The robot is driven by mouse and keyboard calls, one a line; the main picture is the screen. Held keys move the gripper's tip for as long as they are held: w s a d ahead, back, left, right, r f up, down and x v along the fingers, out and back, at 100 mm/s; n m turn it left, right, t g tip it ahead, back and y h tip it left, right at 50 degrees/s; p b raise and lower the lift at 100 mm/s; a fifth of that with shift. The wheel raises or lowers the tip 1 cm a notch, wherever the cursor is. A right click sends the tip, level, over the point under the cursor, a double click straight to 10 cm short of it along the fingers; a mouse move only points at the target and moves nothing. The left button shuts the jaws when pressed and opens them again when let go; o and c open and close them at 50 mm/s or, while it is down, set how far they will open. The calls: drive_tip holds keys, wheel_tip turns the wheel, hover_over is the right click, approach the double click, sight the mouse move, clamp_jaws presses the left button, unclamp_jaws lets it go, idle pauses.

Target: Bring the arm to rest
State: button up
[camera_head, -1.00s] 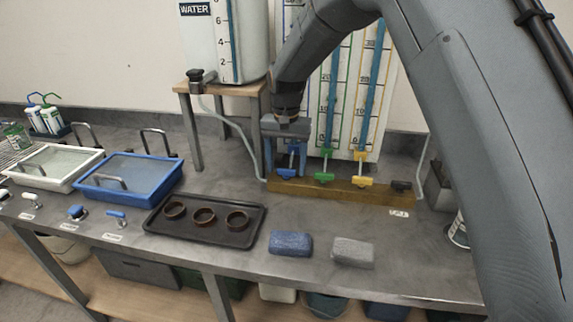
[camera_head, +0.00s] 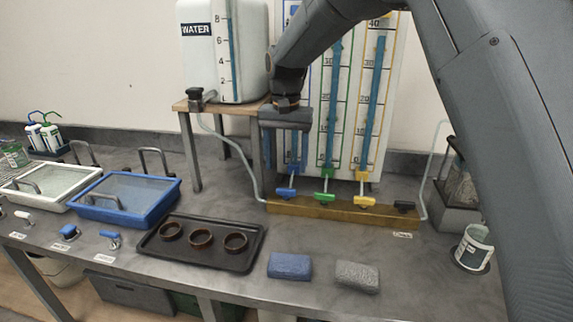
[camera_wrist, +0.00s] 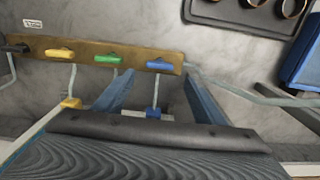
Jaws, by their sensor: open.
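My gripper (camera_head: 288,168) is open and empty. It points down in front of the left end of the gauge panel. Its two blue fingers are apart, and they also show in the wrist view (camera_wrist: 158,88). The blue lever (camera_head: 286,192) is just below the fingertips in the head view. In the wrist view the blue lever (camera_wrist: 160,65) lies beyond the fingertips, with a gap visible. My arm reaches across the upper right of the head view and hides part of the panel.
A brass manifold (camera_head: 340,212) carries green (camera_head: 324,197), yellow (camera_head: 364,201) and black (camera_head: 404,206) levers. A water tank (camera_head: 222,60) stands on a wooden stand at left. A black tray (camera_head: 215,255) with rings, a blue sponge (camera_head: 290,265) and a grey sponge (camera_head: 357,276) lie in front.

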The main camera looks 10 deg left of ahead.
drive_tip(key=s+d+f, duration=0.3)
drive_tip(key=s+d, duration=0.4)
drive_tip(key=d, duration=0.6)
drive_tip(key=s+d+f, duration=0.2)
drive_tip(key=s+d, duration=0.5)
drive_tip(key=d, duration=0.6)
drive_tip(key=shift+t, duration=0.5)
drive_tip(key=s+d+f, duration=0.1)
drive_tip(key=s+d, duration=0.1)
drive_tip(key=s, duration=0.1)
drive_tip(key=s+d+f, duration=0.1)
drive_tip(key=s+d, duration=0.1)
drive_tip(key=s, duration=0.2)
drive_tip(key=s+d+f, duration=0.1)
drive_tip(key=s+d, duration=0.2)
drive_tip(key=s, duration=0.1)
drive_tip(key=shift+f, duration=0.3)
